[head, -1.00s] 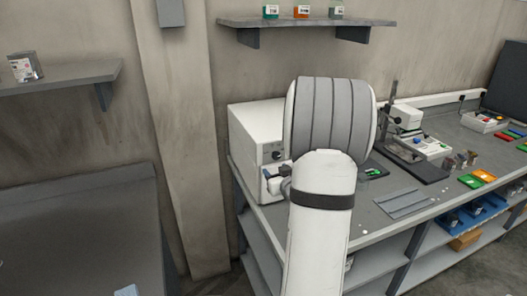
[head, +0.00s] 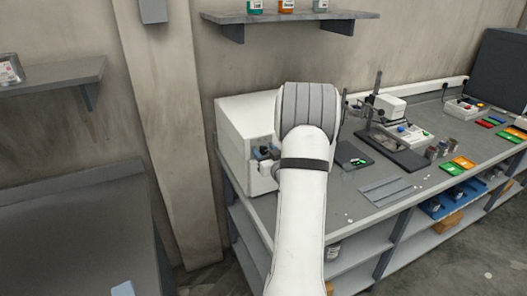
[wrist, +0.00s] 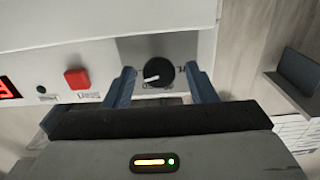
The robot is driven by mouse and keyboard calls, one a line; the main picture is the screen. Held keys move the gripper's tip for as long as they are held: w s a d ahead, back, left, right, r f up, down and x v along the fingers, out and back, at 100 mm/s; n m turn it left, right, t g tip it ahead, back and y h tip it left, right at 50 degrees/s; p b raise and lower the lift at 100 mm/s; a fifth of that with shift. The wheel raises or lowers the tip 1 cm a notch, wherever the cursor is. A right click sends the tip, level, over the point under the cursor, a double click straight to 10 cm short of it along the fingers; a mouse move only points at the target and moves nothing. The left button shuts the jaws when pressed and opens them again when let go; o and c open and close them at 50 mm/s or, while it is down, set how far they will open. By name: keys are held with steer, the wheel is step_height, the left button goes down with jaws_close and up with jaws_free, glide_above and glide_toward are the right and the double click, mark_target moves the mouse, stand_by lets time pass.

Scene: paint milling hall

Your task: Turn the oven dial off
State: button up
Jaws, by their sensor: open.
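The oven is a white box (head: 237,126) on the left end of the bench in the head view; my arm covers much of its front. In the wrist view its dial (wrist: 158,71) is a round black knob with a white pointer mark, set on a grey panel. The pointer is aimed to the left and slightly down. My gripper (wrist: 158,75) is open, with one blue-grey finger on each side of the dial in the picture. I cannot tell whether either finger touches it. In the head view the gripper (head: 265,153) is at the oven's front, and the dial is hidden.
The bench (head: 345,200) carries a stand (head: 400,150), a grey sheet and colored trays. A wall shelf (head: 290,17) hangs above the oven.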

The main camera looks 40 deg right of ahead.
steer(key=shift+c, duration=0.5)
steer(key=c, duration=0.7)
steer(key=shift+f, duration=0.1)
steer(key=shift+c, duration=0.7)
steer(key=shift+a+b, duration=0.1)
steer(key=shift+b, duration=0.5)
